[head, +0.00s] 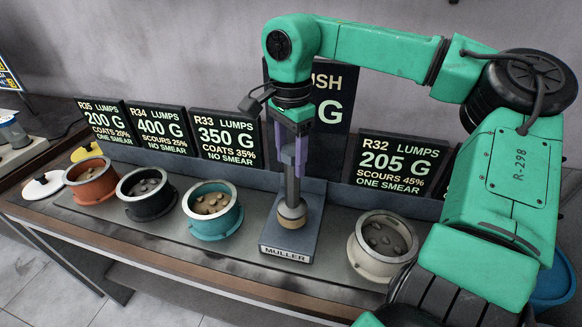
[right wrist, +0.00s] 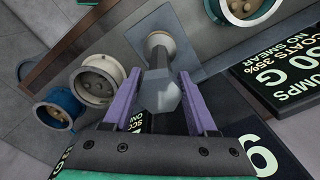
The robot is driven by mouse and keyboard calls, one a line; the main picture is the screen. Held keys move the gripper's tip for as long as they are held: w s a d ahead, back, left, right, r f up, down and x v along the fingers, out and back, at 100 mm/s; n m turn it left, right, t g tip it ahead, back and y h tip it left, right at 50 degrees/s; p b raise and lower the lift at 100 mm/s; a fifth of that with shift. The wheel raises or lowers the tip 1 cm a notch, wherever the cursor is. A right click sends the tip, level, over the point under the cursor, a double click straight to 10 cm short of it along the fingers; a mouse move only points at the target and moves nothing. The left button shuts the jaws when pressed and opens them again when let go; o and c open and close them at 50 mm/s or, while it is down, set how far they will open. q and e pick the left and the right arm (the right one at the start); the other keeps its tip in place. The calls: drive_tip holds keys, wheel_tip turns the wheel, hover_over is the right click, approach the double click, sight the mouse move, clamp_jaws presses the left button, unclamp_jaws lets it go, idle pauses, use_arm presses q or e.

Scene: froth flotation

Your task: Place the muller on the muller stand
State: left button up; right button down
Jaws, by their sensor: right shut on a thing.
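The muller (head: 292,190) is a grey shaft with a rounded, tan-bottomed foot, held upright. The muller stand (head: 288,252) is a grey slab with a MULLER label on its front edge. My right gripper (head: 291,160), with purple fingers, is shut on the muller's upper shaft. The muller's foot is over the stand's plate; I cannot tell whether it touches. In the right wrist view the muller (right wrist: 160,92) sits between the fingers of my right gripper (right wrist: 160,90), with its foot over the stand's plate (right wrist: 190,62). My left gripper is not in view.
Orange (head: 91,183), black (head: 145,197) and teal (head: 211,213) pots of lumps stand left of the stand. A cream pot (head: 365,262) stands to the right, close to my arm. Sign boards (head: 226,137) line the back. A white lid (head: 43,186) lies far left.

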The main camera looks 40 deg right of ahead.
sight(291, 171)
wheel_tip(291, 171, down, 3)
drive_tip(key=shift+a+r+p, duration=0.1)
drive_tip(key=shift+p, duration=0.2)
drive_tip(key=shift+f, duration=0.45)
drive_tip(key=shift+c, duration=1)
unclamp_jaws()
drive_tip(key=shift+s, duration=0.1)
drive_tip(key=shift+r, duration=0.45)
wheel_tip(291, 171, up, 12)
drive_tip(key=shift+f+b, duration=0.25)
drive_tip(key=shift+b, duration=0.5)
